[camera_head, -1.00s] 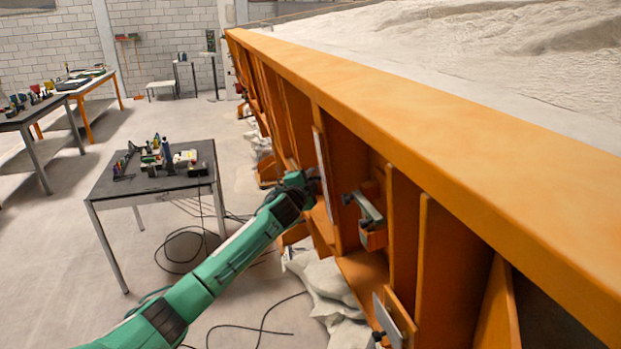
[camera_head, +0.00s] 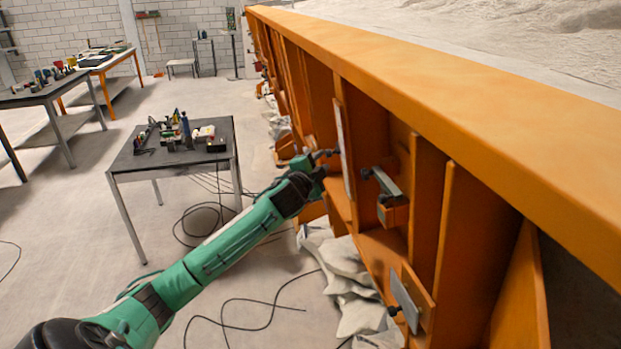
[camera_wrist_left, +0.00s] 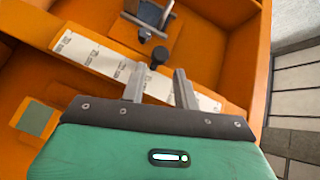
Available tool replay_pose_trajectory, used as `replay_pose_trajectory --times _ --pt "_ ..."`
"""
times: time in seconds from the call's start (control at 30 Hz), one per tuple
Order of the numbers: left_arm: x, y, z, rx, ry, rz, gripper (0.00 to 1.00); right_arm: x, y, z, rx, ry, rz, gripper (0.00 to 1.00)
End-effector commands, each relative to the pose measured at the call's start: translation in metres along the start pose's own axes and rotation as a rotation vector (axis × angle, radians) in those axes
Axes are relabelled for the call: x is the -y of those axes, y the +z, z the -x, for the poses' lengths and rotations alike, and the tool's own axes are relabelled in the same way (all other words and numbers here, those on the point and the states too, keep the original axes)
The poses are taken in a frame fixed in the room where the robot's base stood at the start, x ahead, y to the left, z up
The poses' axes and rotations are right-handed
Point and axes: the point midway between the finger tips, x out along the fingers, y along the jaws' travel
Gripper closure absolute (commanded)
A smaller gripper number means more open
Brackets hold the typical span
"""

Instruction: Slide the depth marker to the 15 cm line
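A long pale plate (camera_head: 343,150) with printed marks is fixed on the orange side of the sandbed. It shows as a slanting strip in the left wrist view (camera_wrist_left: 92,55). A black knob (camera_wrist_left: 160,55), apparently part of the depth marker, stands over this strip. My left gripper (camera_wrist_left: 160,80) is at the strip with its two fingers apart. The knob shows between and just beyond the fingertips; I cannot tell whether they touch it. In the head view my left gripper (camera_head: 328,153) is beside the plate. The marks are too small to read. My right gripper is not in view.
A metal clamp (camera_head: 387,186) on an orange block sticks out right of the plate. A smaller plate (camera_head: 405,300) is lower right. Orange ribs (camera_head: 425,185) divide the wall. A dark table (camera_head: 175,160) with tools, pale sacks (camera_head: 345,262) and floor cables lie left of the bed.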

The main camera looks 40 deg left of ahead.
Motion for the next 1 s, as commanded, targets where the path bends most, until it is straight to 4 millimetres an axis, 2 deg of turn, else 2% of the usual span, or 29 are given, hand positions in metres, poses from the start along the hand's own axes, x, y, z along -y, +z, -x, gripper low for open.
replay_pose_trajectory --times 0.2,0.4,1.0 --pt "-0.003 0.001 0.039 -0.001 0.001 -0.001 0.7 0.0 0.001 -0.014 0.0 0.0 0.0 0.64" --pt "-0.002 0.0 0.059 0.0 0.001 0.0 0.7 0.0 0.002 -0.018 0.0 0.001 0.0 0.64" --pt "0.0 0.0 0.064 0.0 0.0 0.001 0.7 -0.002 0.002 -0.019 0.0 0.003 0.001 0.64"
